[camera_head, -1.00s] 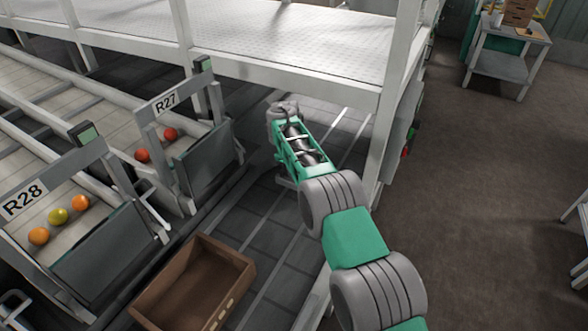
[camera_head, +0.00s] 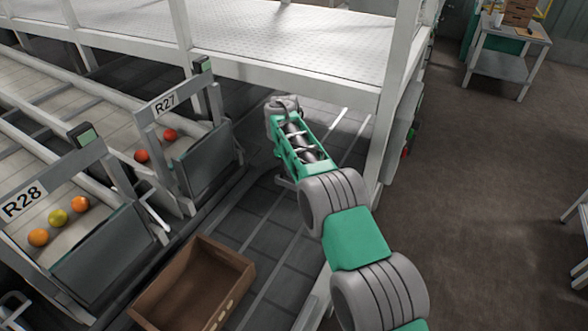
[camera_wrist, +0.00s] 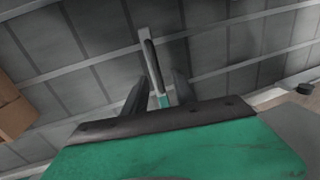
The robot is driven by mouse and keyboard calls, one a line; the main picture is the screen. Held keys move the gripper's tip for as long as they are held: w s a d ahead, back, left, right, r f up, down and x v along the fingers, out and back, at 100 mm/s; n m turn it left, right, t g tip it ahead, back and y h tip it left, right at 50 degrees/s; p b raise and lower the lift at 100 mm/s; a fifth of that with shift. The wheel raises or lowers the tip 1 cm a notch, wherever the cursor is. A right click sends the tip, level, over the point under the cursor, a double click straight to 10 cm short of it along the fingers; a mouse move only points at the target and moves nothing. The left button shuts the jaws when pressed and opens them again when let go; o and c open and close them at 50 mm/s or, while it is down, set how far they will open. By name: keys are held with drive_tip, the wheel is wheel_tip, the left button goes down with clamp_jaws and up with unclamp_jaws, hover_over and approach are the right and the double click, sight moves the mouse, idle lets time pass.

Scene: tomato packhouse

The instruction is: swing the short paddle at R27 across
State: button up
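The R27 lane end shows in the head view, with its sign (camera_head: 166,103) on a grey frame and a dark panel (camera_head: 208,163) across its front. My gripper reaches in to the right of R27; its fingers are hidden by my arm in the head view. In the wrist view my gripper (camera_wrist: 160,95) is open, its two dark fingers apart. A narrow pale bar with a black strip (camera_wrist: 151,58) and a green end lies in line with the gap between them. I cannot tell whether it is the short paddle, or whether either finger touches it.
Two red tomatoes (camera_head: 156,145) lie behind the R27 panel. Lane R28 (camera_head: 22,202) with several tomatoes is at the left. An empty brown crate (camera_head: 236,262) sits below the lanes. A white post (camera_head: 392,110) and raised platform (camera_head: 270,72) stand close to my arm.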

drive_tip(key=r, duration=0.3)
drive_tip(key=s+r, duration=0.1)
drive_tip(key=r, duration=0.1)
drive_tip(key=shift+a+r+p, duration=0.25)
drive_tip(key=shift+r+p, duration=0.05)
drive_tip(key=shift+p, duration=0.05)
drive_tip(key=s+d+r+n+p, duration=0.3)
drive_tip(key=s+d+r+n, duration=0.25)
drive_tip(key=r, duration=0.35)
drive_tip(key=s+d+r+n+p, duration=0.3)
drive_tip(key=s+d+r+n, duration=0.3)
drive_tip(key=r, duration=0.3)
drive_tip(key=s+d+r+n+t+p, duration=0.1)
drive_tip(key=s+d+r+n+p, duration=0.15)
drive_tip(key=s, duration=0.45)
drive_tip(key=s+d+r+n+p, duration=0.1)
drive_tip(key=s+d+n, duration=0.25)
drive_tip(key=s, duration=0.45)
drive_tip(key=s+f+n+y+p, duration=0.1)
drive_tip(key=s+f+n, duration=0.2)
drive_tip(key=s+n, duration=0.3)
drive_tip(key=s, duration=0.4)
drive_tip(key=shift+s+d+f, duration=0.2)
drive_tip(key=shift+s, duration=0.2)
